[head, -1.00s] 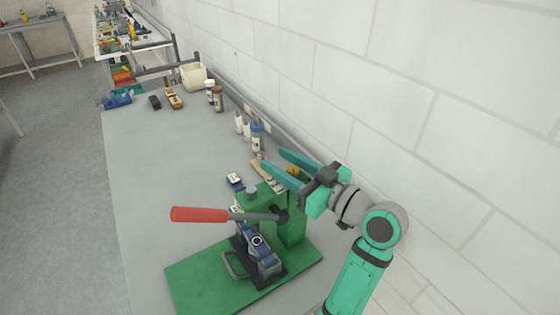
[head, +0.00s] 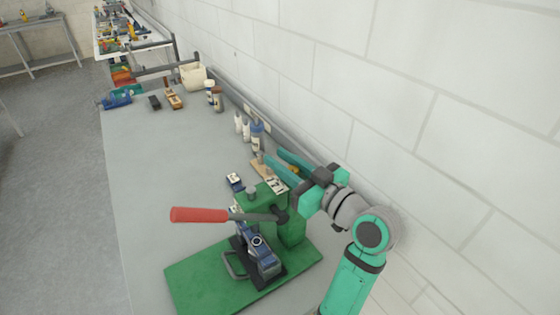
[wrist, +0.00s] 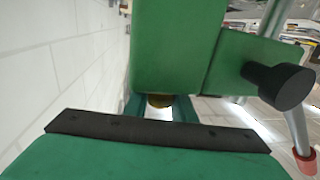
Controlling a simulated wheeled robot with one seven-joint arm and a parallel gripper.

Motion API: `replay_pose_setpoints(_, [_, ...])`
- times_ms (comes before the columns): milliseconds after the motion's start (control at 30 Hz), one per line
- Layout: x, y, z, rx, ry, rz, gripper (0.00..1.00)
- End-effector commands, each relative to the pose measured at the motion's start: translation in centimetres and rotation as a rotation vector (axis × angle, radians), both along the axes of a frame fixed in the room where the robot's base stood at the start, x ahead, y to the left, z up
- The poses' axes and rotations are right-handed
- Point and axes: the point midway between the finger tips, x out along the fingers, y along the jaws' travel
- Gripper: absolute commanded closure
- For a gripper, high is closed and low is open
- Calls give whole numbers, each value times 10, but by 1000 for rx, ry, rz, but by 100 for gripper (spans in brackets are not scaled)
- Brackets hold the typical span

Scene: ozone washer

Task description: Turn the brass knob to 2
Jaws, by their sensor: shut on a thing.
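The brass knob (wrist: 160,100) shows in the wrist view as a small dark-gold shape under the green body, between my two teal fingers. Its scale and the number it points to are hidden. In the head view a small patch of brass (head: 293,169) shows between the fingers. My gripper (head: 275,156) reaches in from the right, behind the green press (head: 290,228), with its fingers closed on the knob. Its fingers also show in the wrist view (wrist: 160,106), one on each side of the knob.
The press's red lever (head: 198,215) sticks out to the left. A wooden board with a white label (head: 270,176) lies behind the press. Bottles (head: 257,136) stand along the white wall close on the right. The grey bench (head: 165,175) is clear to the left.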

Motion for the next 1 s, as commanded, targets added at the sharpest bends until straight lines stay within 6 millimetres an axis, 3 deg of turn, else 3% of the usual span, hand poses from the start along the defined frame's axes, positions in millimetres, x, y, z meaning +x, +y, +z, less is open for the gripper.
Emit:
replay_pose_setpoints(500, [6,-9,1,0,-3,-328,99])
replay_pose_setpoints(1000, [9,-14,1,1,-1,-429,99])
